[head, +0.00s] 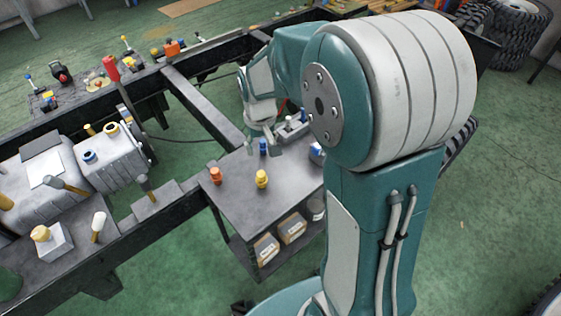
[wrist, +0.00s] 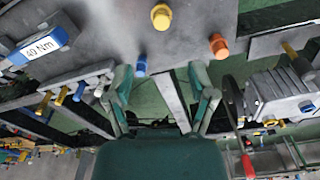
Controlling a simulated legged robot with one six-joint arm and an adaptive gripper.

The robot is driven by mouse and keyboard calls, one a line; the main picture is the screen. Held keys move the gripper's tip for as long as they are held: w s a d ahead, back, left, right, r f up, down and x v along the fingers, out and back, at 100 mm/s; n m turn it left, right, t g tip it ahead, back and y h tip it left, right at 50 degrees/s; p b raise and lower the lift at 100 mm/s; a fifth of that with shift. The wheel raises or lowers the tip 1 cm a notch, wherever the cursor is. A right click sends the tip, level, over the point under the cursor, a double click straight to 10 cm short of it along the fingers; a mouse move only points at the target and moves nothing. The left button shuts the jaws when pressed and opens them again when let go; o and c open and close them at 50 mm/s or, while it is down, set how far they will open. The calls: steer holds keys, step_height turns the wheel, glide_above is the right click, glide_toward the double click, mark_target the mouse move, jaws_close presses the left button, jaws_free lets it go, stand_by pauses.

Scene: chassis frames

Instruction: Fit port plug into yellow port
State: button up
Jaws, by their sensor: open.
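Three small plugs stand upright on the grey top of a cart: a yellow plug (head: 262,179), an orange plug (head: 216,175) and a blue plug (head: 263,147). In the wrist view the yellow plug (wrist: 161,17) is at the top, with the blue plug (wrist: 140,65) and the orange plug (wrist: 218,46) below it. The yellow port (head: 111,128) is a ring on the grey housing at the left, near a blue port (head: 89,156). My gripper (head: 265,138) is open and empty above the cart's far edge, near the blue plug; its fingers (wrist: 161,82) spread wide in the wrist view.
A black chassis frame (head: 200,105) runs beside the cart (head: 240,200). A mallet (head: 98,226) and a yellow-capped block (head: 55,245) are at lower left. A red-handled tool (head: 112,69) rises by the frame. A torque tool (wrist: 45,48) lies on the cart.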

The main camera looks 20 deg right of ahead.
steer(key=s+r+t, duration=0.4)
steer(key=s+r, duration=0.9)
steer(key=s, duration=0.5)
steer(key=shift+s+a+r+m+t, duration=0.2)
steer(key=shift+s+r+m+t, duration=0.1)
steer(key=shift+s+r, duration=0.1)
steer(key=shift+o, duration=0.5)
steer(key=shift+s, duration=0.25)
steer(key=m+g, duration=0.5)
glide_above(261, 173)
step_height(261, 173, down, 18)
steer(key=f, duration=0.6)
steer(key=shift+s+a, duration=0.1)
steer(key=shift+s, duration=0.1)
steer(key=f, duration=0.5)
steer(key=shift+w+f, duration=0.15)
steer(key=shift+w, duration=0.05)
steer(key=shift+c, duration=0.3)
